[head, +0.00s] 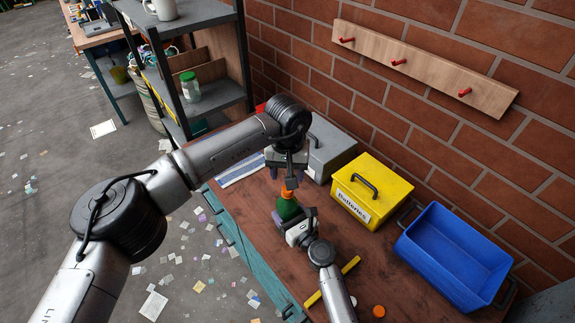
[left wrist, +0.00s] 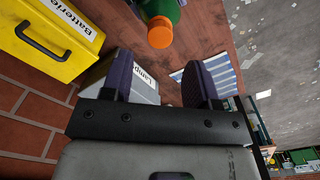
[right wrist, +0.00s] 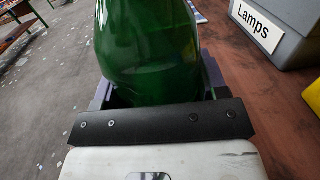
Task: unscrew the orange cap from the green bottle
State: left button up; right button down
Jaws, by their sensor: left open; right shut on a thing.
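The green bottle (head: 287,209) stands upright over the bench, with the orange cap (head: 287,191) on top. My right gripper (head: 297,218) is shut on the bottle's body; in the right wrist view the green bottle (right wrist: 150,50) fills the space between the fingers, and its top is cut off. My left gripper (head: 287,172) is open, pointing down just above the cap. In the left wrist view the orange cap (left wrist: 160,32) lies beyond the open, empty fingers of the left gripper (left wrist: 160,80), apart from them.
A yellow Batteries box (head: 371,190), a grey Lamps box (head: 330,148) and a blue bin (head: 453,254) stand along the brick wall. A yellow bar (head: 332,282) and an orange disc (head: 379,311) lie on the bench (head: 400,285). A shelf (head: 215,95) holds a jar.

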pick_arm(q)
send_near(288, 211)
jog(key=shift+w+f, duration=1.4)
jog(key=shift+c, duration=0.2)
jog(key=c, duration=1)
jog(key=shift+o, duration=0.2)
